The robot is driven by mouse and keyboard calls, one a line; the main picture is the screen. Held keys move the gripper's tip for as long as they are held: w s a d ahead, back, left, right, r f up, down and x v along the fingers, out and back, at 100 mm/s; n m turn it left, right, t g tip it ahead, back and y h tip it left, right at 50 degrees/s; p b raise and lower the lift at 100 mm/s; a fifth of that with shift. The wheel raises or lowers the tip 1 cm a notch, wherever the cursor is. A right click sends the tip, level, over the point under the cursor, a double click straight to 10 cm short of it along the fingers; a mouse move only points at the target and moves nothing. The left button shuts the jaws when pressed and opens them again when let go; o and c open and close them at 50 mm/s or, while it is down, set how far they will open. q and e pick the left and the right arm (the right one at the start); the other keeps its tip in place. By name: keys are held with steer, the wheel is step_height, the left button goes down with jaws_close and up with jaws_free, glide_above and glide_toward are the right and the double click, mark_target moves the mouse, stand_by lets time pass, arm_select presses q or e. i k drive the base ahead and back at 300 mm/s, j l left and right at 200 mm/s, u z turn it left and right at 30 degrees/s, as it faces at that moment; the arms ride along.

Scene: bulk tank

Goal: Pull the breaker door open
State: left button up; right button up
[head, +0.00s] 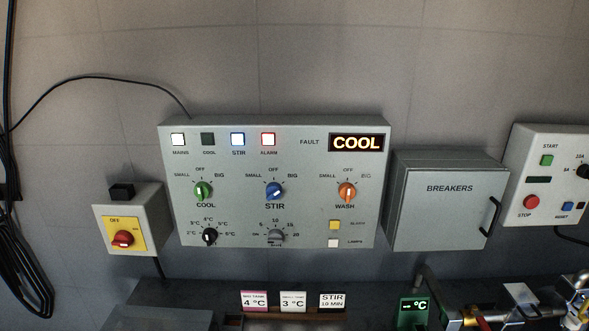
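The breaker box is a grey wall box right of the large control panel. Its door (440,212) is marked "BREAKERS" and looks closed. A black bar handle (490,216) stands upright, slightly tilted, near the door's right edge. Neither of my grippers shows in the head view, so nothing is seen touching the handle or the door.
The control panel (290,150) with knobs and lit lamps adjoins the door's left side. A start/stop box (545,180) is close on the right.

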mark_target(441, 211)
steer(key=k+z, duration=0.1)
steer(key=z, duration=0.9)
